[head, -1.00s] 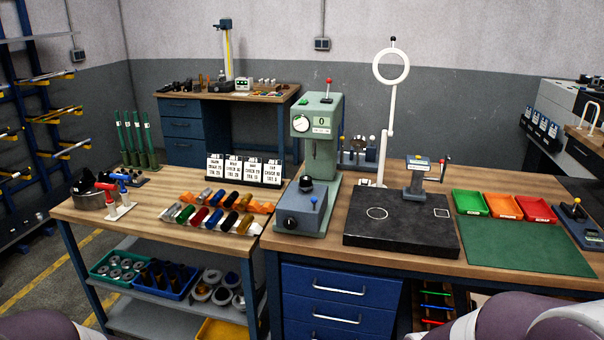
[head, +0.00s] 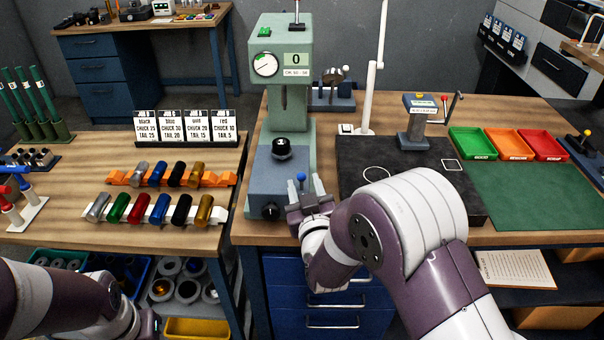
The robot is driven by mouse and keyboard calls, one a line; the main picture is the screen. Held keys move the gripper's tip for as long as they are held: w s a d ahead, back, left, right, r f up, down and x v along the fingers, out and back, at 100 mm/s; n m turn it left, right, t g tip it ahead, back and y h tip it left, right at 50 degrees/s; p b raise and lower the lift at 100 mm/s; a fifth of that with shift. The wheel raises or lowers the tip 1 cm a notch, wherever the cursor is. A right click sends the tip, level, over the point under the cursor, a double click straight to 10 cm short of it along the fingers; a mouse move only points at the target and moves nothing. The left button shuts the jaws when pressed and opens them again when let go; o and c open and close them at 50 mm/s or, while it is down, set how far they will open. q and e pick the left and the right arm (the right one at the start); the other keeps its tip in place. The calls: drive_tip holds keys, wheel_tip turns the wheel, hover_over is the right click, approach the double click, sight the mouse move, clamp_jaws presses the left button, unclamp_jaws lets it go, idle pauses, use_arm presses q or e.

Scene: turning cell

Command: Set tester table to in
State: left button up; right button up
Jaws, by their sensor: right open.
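The tester (head: 265,110) is a light green press with a round dial and a display reading 0, standing on the right bench. Its blue-grey table block (head: 268,185) sits low at the front, with a black round knob (head: 282,148) on top. A small lever with a blue ball (head: 301,177) stands at the block's right side. My right gripper (head: 308,196) is open at that lever, its fingers close to the stem below the ball. I cannot tell whether they touch it. My left arm shows at the lower left, but its gripper fingers are out of view.
A black plate (head: 350,155) with a hand-crank stand (head: 416,125) lies right of the tester. A white post (head: 374,80) rises behind it. Coloured cylinders (head: 160,210) lie on racks on the left bench. Green, orange and red trays (head: 505,158) sit at the right.

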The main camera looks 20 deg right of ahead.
sight(302, 180)
drive_tip(key=w, duration=0.3)
drive_tip(key=shift+w+f, duration=0.1)
drive_tip(key=shift+w, duration=0.1)
drive_tip(key=shift+w+d, duration=0.1)
drive_tip(key=shift+w, duration=0.15)
drive_tip(key=shift+w, duration=0.1)
clamp_jaws()
drive_tip(key=w+d+b, duration=0.1)
drive_tip(key=w, duration=0.3)
drive_tip(key=w+d+b, duration=0.1)
drive_tip(key=w+b, duration=0.1)
drive_tip(key=w, duration=0.3)
drive_tip(key=w+d+b, duration=0.1)
drive_tip(key=w+b, duration=0.1)
drive_tip(key=w, duration=0.2)
drive_tip(key=shift+w+d+f, duration=0.1)
drive_tip(key=shift+w+d, duration=0.05)
drive_tip(key=shift+d, duration=0.25)
drive_tip(key=shift+w+d, duration=0.1)
drive_tip(key=shift+w, duration=0.1)
drive_tip(key=shift+r, duration=0.3)
